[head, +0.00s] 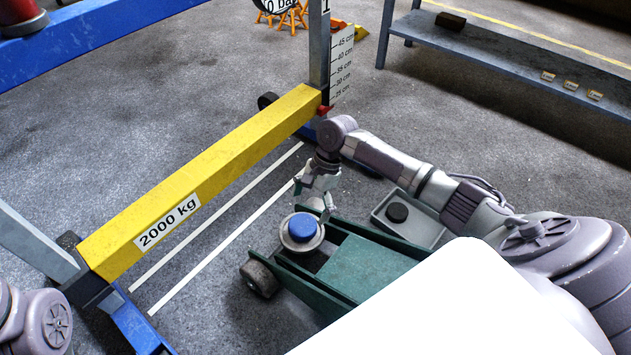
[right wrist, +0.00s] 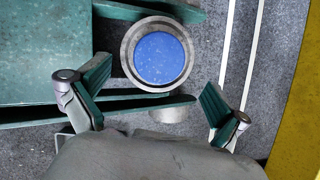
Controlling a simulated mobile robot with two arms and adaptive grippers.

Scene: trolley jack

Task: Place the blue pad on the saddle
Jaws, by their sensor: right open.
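The blue pad (head: 302,227) is a round disc. It lies inside the ring of the round grey saddle (head: 287,242) at the front end of the green trolley jack (head: 365,268). In the right wrist view the pad (right wrist: 159,58) sits roughly centred within the saddle's metal rim (right wrist: 128,57). My right gripper (head: 318,205) is just behind the saddle in the head view. In the right wrist view its two fingers (right wrist: 155,100) are spread wide, empty and apart from the pad. My left gripper is not in view.
A yellow beam (head: 200,185) marked 2000 kg stands left of the jack, with a height scale (head: 341,65) at its far end. A grey tray (head: 424,232) holding a black disc (head: 397,212) is right of the jack. A blue-grey bench (head: 500,52) stands behind.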

